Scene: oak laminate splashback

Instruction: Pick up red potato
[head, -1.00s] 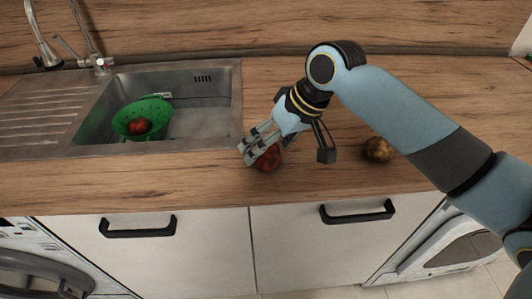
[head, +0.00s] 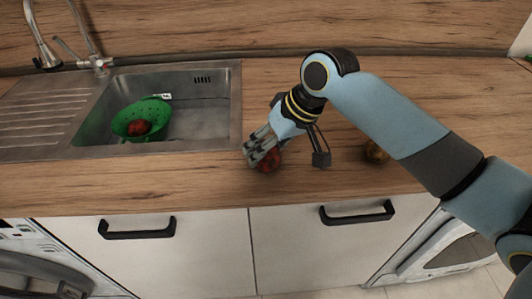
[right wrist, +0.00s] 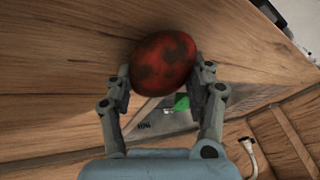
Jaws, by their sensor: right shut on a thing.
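A red potato with dark patches (head: 270,160) is at the counter's front part, right of the sink. My right gripper (head: 255,155) is shut on it, and its fingers partly hide the potato in the head view. In the right wrist view the red potato (right wrist: 164,63) sits between the two fingertips of the right gripper (right wrist: 164,80), one on each side. I cannot tell whether the potato still touches the counter. Another red potato (head: 138,128) lies in a green colander (head: 158,110) in the sink. My left gripper is not in view.
A steel sink (head: 195,125) with a tap (head: 97,65) is at the left. The counter's front edge is close below the held potato.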

